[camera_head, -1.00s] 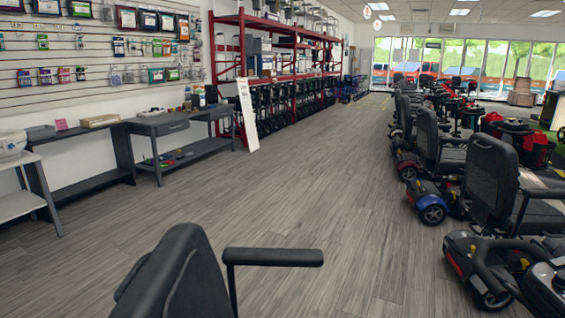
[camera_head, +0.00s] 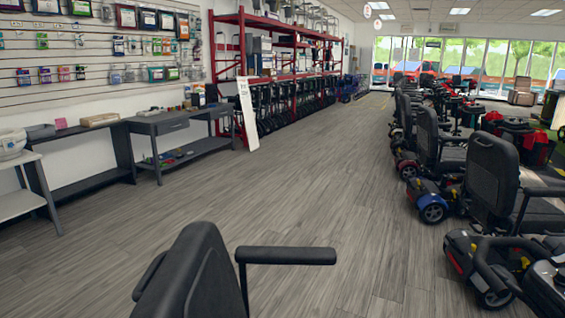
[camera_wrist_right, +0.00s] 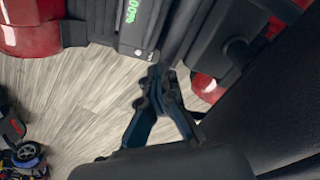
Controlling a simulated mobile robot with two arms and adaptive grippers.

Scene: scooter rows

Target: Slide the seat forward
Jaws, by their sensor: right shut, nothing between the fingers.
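The black seat (camera_head: 195,275) stands at the bottom of the head view, with its backrest top and a padded armrest (camera_head: 285,255) showing; the cushion is out of frame. My right gripper (camera_wrist_right: 160,80) is in the right wrist view, its dark fingers together and empty. Its tips are close to a dark grey part with green lettering (camera_wrist_right: 133,20); I cannot tell whether they touch it. Large black surfaces fill the right and bottom of that view; I cannot tell which seat part they are. My left gripper is not in view.
A row of scooters (camera_head: 432,210) stands along the right. Shelving tables (camera_head: 185,123) and red racks (camera_head: 225,18) line the left wall. The wooden floor (camera_head: 310,190) between is clear. Red bodywork (camera_wrist_right: 32,38) lies beside my right gripper in the wrist view.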

